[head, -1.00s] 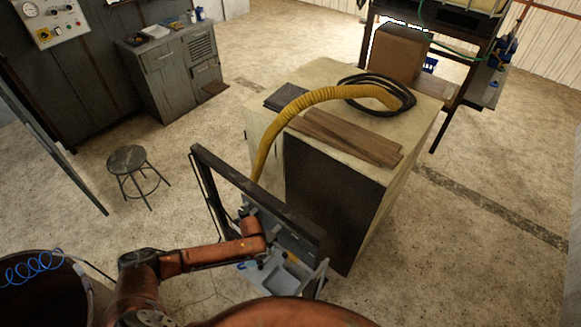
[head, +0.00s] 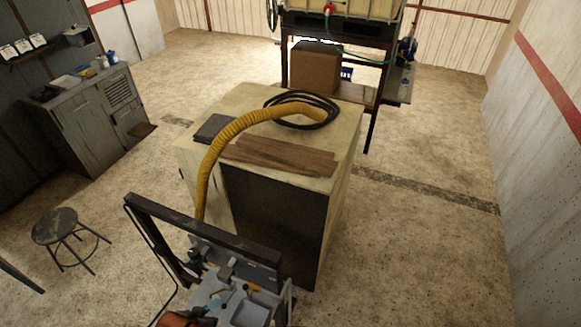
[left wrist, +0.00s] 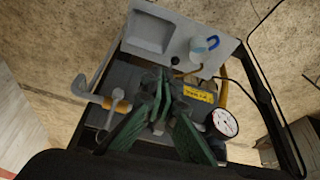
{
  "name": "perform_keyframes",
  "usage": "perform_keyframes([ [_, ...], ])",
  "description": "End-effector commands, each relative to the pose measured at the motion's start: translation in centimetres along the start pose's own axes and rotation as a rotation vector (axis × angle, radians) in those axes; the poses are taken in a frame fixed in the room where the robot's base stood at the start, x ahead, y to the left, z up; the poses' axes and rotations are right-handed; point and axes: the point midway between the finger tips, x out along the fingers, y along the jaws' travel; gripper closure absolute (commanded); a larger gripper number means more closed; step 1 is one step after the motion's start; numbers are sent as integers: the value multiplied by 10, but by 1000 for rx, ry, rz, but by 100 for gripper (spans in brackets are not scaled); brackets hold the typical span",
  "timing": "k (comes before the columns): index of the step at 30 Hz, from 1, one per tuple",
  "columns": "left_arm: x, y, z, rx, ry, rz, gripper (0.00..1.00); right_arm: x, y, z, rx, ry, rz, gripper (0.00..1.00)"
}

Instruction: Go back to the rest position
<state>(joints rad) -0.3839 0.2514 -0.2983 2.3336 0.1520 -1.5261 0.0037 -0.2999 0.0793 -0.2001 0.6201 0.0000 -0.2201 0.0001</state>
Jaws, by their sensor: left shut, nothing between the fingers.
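My left gripper (left wrist: 160,112) shows in the left wrist view as two dark green fingers that come together over the grey equipment panel (left wrist: 120,75). It is shut and nothing shows between the fingers. I cannot tell whether it touches the panel behind it. In the head view, only a piece of my orange left arm shows at the bottom edge, beside the black-framed rack (head: 205,228) that carries the panel. My right gripper is not in view.
A pale cabinet (head: 345,150) with wooden boards (head: 278,155), a yellow hose (head: 250,118) and a coiled black hose stands behind the rack. A round stool (head: 55,226) is at the left. The floor at the right is open. A round gauge (left wrist: 224,122) shows in the wrist view.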

Motion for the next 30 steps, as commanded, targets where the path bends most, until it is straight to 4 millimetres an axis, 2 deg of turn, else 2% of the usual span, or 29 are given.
perform_keyframes([
  [1, -9, -8, 12, -44, -4, -23, 100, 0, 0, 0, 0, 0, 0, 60],
  [6, -34, -36, 46, -150, -21, -102, 100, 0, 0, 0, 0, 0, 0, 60],
  [13, -66, -64, 89, -263, -55, -196, 100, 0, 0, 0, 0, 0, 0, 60],
  [15, -41, -64, 91, -255, -61, -189, 100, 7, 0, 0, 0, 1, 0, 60],
  [20, 3, -66, 99, -250, -72, -181, 100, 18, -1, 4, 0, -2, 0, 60],
  [26, 68, -66, 117, -245, -92, -169, 100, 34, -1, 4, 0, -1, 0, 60],
  [29, 110, -65, 132, -241, -104, -162, 100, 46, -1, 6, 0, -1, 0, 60],
  [30, 130, -64, 139, -239, -110, -158, 100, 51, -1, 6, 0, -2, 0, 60],
])
